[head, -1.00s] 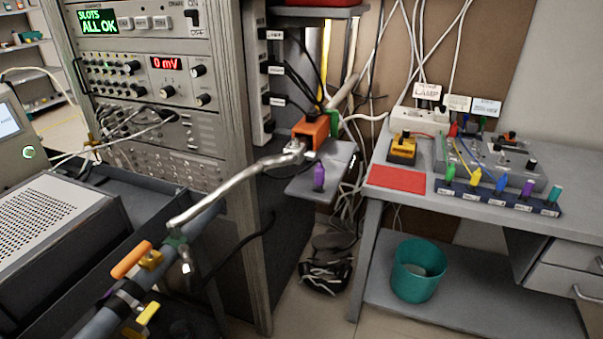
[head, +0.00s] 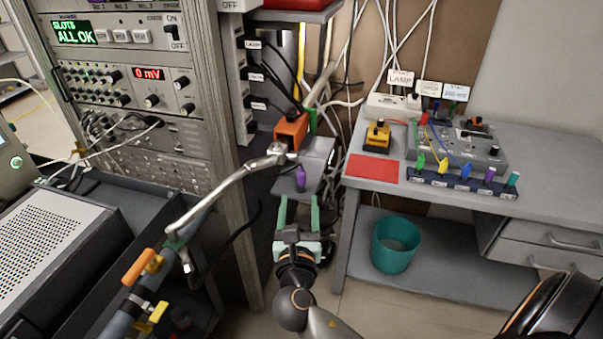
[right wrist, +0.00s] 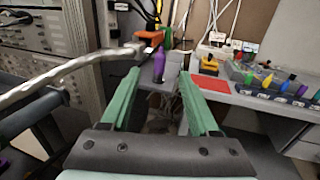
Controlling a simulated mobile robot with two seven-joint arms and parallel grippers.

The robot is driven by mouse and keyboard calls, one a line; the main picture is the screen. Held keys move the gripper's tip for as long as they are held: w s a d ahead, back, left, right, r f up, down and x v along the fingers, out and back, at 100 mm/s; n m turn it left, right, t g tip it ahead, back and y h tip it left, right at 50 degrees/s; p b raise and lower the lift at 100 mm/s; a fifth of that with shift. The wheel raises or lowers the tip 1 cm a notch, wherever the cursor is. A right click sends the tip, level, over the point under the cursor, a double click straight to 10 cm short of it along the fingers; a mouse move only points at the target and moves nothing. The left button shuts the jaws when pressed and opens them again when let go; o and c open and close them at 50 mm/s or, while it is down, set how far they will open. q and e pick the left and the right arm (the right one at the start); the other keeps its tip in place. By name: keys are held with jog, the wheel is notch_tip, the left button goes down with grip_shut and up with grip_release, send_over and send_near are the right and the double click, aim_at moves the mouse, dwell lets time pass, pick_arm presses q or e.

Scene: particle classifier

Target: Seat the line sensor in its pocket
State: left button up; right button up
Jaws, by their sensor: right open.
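A small purple upright piece (head: 300,178) stands on a small grey shelf (head: 318,158) below the orange block on the metal pipe. It may be the line sensor, but no readable label confirms this, and I cannot make out a pocket for certain. My right gripper (head: 299,202) is open and empty, its green fingers pointing toward the shelf from the near side. In the right wrist view the purple piece (right wrist: 159,65) appears between the fingertips, beyond them and apart. My left gripper is out of view.
An instrument rack (head: 215,100) stands left. The right bench (head: 450,197) carries a red mat (head: 373,168) and a row of coloured plugs (head: 464,182). A teal bin (head: 395,245) sits below.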

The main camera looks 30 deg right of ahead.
aim_at(301, 177)
jog(key=x, duration=1.1)
jog(key=shift+w+d+f, duration=0.15)
jog(key=shift+f, duration=0.2)
grip_shut()
